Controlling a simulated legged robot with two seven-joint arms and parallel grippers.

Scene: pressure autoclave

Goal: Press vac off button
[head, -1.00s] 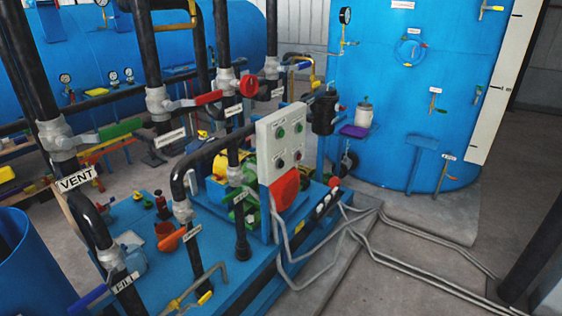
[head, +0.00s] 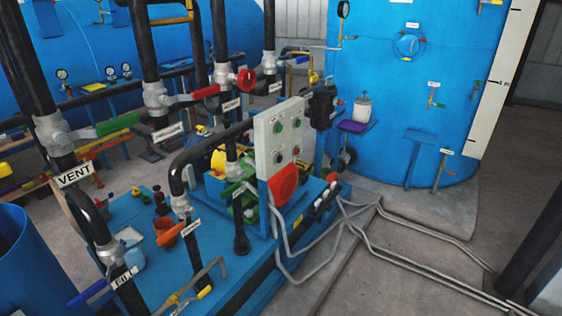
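A pale control panel (head: 281,140) stands on a blue post at the middle of the head view. It carries two green buttons, an upper left one (head: 278,127) and an upper right one (head: 297,123). Below them are two darker buttons, a lower left one (head: 279,158) and a lower right one (head: 296,150). Small labels sit by the buttons but are too small to read, so I cannot tell which is vac off. Neither of my grippers is in view.
Black pipes with coloured valve handles, one labelled VENT (head: 75,175), stand left of the panel on a blue skid (head: 228,268). A large blue tank (head: 385,80) is behind right. Grey conduits (head: 420,262) cross the floor; the lower right floor is otherwise fairly open.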

